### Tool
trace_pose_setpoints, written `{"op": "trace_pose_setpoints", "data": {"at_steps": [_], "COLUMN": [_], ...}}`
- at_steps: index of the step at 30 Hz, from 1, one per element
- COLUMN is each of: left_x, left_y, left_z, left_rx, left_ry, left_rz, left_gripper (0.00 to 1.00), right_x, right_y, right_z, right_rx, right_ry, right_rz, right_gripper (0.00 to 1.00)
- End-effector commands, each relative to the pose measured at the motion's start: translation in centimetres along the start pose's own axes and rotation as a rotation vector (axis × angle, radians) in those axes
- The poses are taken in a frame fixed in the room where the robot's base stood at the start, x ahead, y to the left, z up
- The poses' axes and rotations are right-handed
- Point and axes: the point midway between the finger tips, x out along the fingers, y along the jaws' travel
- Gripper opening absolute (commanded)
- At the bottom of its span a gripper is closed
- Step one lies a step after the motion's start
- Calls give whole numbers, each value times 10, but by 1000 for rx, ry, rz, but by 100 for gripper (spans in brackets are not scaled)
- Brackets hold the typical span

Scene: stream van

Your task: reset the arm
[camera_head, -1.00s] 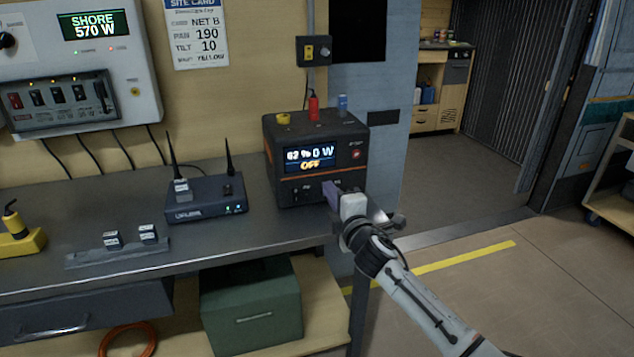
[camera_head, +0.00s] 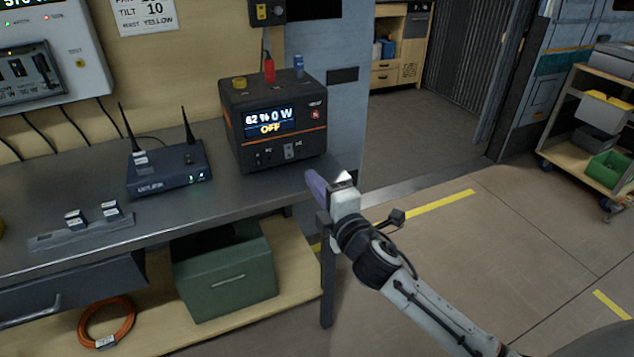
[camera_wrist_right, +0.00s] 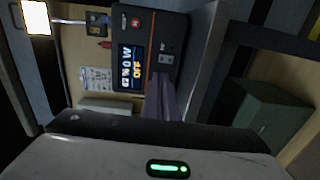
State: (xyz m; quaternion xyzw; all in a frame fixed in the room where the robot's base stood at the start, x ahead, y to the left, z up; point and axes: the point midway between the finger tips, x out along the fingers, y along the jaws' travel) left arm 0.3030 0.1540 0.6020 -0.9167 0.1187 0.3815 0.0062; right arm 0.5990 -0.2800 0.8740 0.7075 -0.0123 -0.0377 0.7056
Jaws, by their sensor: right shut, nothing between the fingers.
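My right gripper (camera_head: 316,188) is at the right front corner of the workbench, in front of the black power station. It is shut and empty, with its purple fingers together. In the right wrist view the closed fingers (camera_wrist_right: 160,97) point toward the power station's front. The power station (camera_head: 275,150) stands on the bench, apart from the fingers in the head view. Its screen reads 62 %, 0 W and OFF; the screen also shows in the right wrist view (camera_wrist_right: 131,68). My left gripper is not in view.
A router (camera_head: 168,175) with two antennas and a grey strip with small labelled blocks (camera_head: 90,230) are on the bench (camera_head: 215,197). A green box (camera_head: 225,275) and an orange cable coil (camera_head: 106,325) sit below. The floor to the right is open, up to a cart (camera_head: 590,130).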

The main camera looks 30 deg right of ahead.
Motion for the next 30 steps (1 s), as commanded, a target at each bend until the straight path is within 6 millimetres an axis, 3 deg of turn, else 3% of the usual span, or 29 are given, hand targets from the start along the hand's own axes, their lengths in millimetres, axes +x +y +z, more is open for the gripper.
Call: {"op": "trace_pose_setpoints", "data": {"at_steps": [20, 23, 25, 29, 30], "left_x": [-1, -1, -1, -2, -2], "left_y": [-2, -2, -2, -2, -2], "left_z": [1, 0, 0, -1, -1], "left_rx": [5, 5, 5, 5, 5], "left_ry": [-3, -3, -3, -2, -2], "left_rz": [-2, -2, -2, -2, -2], "left_gripper": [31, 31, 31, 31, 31], "right_x": [-8, -17, -32, -82, -102], "right_y": [-2, -23, -52, -126, -149], "right_z": [0, -5, -12, -33, -40], "right_rx": [7, 72, 171, 460, 564], "right_ry": [1, 8, 14, 2, -13], "right_rz": [-6, -51, -117, -300, -365], "right_gripper": [0, 0, 0, 0, 0]}}
